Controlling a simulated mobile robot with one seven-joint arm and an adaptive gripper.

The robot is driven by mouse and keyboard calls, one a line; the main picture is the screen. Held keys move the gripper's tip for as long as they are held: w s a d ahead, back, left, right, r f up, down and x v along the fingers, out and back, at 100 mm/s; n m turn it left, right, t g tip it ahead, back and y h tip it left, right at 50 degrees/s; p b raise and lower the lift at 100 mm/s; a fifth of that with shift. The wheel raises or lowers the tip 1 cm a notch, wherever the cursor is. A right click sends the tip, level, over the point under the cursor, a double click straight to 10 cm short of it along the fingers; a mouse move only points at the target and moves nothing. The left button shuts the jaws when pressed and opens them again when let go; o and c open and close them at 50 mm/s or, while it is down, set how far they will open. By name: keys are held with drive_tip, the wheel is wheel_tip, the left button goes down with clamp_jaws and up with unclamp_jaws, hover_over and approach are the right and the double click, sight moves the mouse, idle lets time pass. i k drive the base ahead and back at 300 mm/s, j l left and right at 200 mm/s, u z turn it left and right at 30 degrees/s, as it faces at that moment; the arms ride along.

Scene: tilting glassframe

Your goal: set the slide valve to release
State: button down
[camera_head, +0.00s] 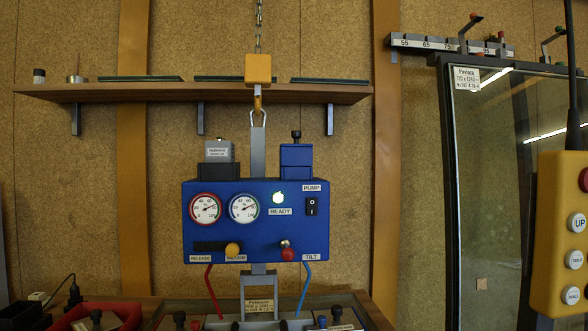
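The slide valve (211,246) is a dark horizontal slot low on the left of the blue control box (262,225). Its round yellow knob (232,249) is at the slot's right end, above a small label (235,258) that is hard to read. The RELEASE label (200,258) is below the slot's left end, where no knob is. My gripper is not in view.
The box hangs from a yellow hook block (258,68) on a chain. A red-knobbed TILT lever (287,254), two gauges and a POWER-like PUMP switch (311,206) share its front. A yellow pendant (562,235) is at right, before a tall glass pane (500,190).

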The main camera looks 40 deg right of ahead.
sight(233, 250)
drive_tip(key=z, duration=1.05)
